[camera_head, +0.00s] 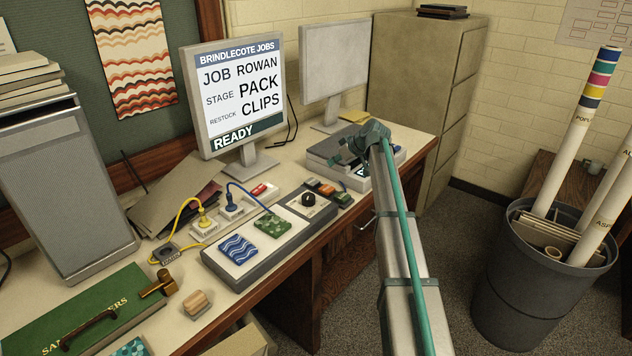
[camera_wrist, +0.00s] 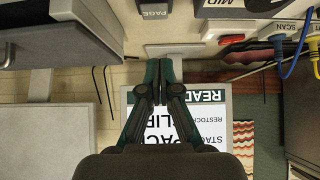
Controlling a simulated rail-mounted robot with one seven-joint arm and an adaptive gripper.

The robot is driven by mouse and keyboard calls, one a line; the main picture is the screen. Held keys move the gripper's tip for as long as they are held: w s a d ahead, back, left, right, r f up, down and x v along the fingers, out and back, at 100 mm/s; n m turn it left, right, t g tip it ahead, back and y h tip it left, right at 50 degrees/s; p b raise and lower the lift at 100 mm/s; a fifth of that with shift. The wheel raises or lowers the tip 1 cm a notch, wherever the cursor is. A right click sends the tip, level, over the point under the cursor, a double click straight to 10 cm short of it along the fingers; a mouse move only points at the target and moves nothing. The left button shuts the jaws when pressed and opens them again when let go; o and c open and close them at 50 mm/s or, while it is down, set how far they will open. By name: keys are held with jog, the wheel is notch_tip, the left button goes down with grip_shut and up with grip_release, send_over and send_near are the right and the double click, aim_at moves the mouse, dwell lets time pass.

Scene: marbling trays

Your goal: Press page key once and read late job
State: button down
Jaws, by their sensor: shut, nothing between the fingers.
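The page key, a dark block lettered PAGE (camera_wrist: 155,12), is at the top of the wrist view, beyond my fingertips and apart from them in the picture. I cannot single it out in the head view. The lit job screen (camera_head: 238,90) reads BRINDLECOTE JOBS, JOB ROWAN, STAGE PACK, RESTOCK CLIPS, READY. It also shows upside down, partly hidden by my gripper, in the wrist view (camera_wrist: 212,118). My gripper (camera_wrist: 160,80) is shut and empty. In the head view my gripper (camera_head: 348,152) is over the right part of the desk, in front of a grey device (camera_head: 325,148).
A blank monitor (camera_head: 334,62) stands behind my gripper. Small coloured blocks (camera_head: 327,190), a patterned-tile panel (camera_head: 225,272) and yellow and blue cables (camera_head: 190,206) occupy the desk. A filing cabinet (camera_head: 405,75) is beyond the desk; a bin of rolls (camera_head: 525,290) stands right.

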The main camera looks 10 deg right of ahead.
jog(key=p, duration=0.4)
send_over(313, 183)
jog(key=s+d, duration=0.2)
notch_tip(313, 183, down, 7)
jog(key=shift+r, duration=0.2)
notch_tip(313, 183, down, 2)
jog(key=shift+a+f+p, duration=0.1)
jog(key=shift+f+p, duration=0.15)
jog(key=shift+p, duration=0.05)
jog(key=shift+f+p, duration=0.3)
jog(key=shift+f, duration=0.7)
